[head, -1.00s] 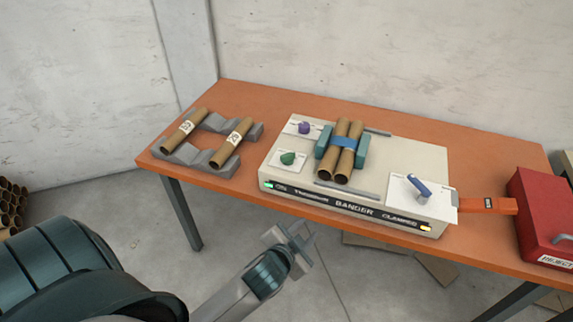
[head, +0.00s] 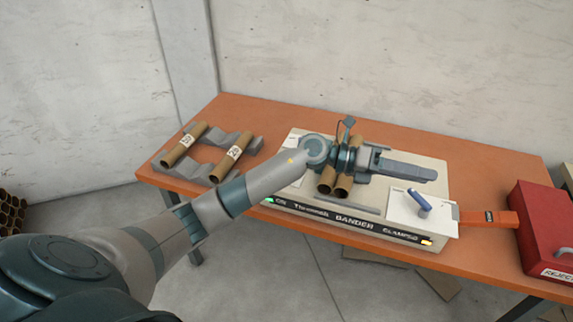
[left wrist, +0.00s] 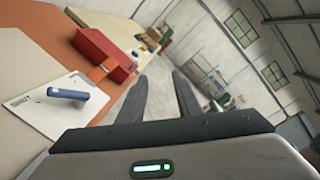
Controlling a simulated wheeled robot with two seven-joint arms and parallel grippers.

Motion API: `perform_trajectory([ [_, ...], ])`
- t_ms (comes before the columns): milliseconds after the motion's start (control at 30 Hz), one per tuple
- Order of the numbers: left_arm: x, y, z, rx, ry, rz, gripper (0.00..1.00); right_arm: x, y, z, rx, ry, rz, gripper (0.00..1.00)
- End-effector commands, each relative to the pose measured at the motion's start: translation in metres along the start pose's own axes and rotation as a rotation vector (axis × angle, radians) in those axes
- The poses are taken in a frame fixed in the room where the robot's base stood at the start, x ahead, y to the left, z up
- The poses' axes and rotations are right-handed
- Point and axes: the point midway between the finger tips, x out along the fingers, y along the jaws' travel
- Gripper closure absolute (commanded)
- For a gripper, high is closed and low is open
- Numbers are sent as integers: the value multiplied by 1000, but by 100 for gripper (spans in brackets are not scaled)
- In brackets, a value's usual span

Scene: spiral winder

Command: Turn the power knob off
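The cream bander machine (head: 425,165) stands on the orange table, its green light (head: 268,200) lit beside the lettering "ON". My left arm and wrist lie over its left half and hide the green and purple knobs, so I cannot see either one's setting. My left gripper (head: 425,173) is above the machine top, fingers pointing right. In the left wrist view its two fingers (left wrist: 162,85) are apart with nothing between them. A blue lever (head: 419,202) stands on a white plate at the machine's right; it also shows in the left wrist view (left wrist: 68,93). My right gripper is not in view.
Two brown tubes (head: 334,181) sit on the machine, partly under my wrist. Two labelled tubes (head: 231,164) rest on a grey cradle (head: 215,118) at left. An orange chute (head: 487,217) leads to a red reject box (head: 545,225) at right.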

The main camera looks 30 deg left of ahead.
Motion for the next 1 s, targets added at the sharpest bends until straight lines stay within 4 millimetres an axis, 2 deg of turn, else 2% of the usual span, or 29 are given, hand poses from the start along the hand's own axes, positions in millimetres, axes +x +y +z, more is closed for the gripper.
perform_trajectory([
  [167, -34, 51, 5, 173, 297, 226, 69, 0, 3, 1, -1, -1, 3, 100],
  [267, -70, 80, 14, 231, 455, 374, 69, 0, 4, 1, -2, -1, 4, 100],
  [367, -118, 105, 30, 259, 603, 535, 69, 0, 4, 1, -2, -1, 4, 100],
  [433, -158, 117, 44, 259, 700, 654, 69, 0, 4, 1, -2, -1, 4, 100],
  [600, -255, 124, 78, 203, 885, 915, 69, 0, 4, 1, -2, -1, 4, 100],
  [700, -298, 118, 91, 154, 954, 1023, 69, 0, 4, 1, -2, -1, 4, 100],
  [833, -329, 110, 100, 109, 1001, 1099, 69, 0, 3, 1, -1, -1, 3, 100],
  [1000, -338, 108, 102, 94, 1015, 1119, 69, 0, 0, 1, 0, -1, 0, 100],
])
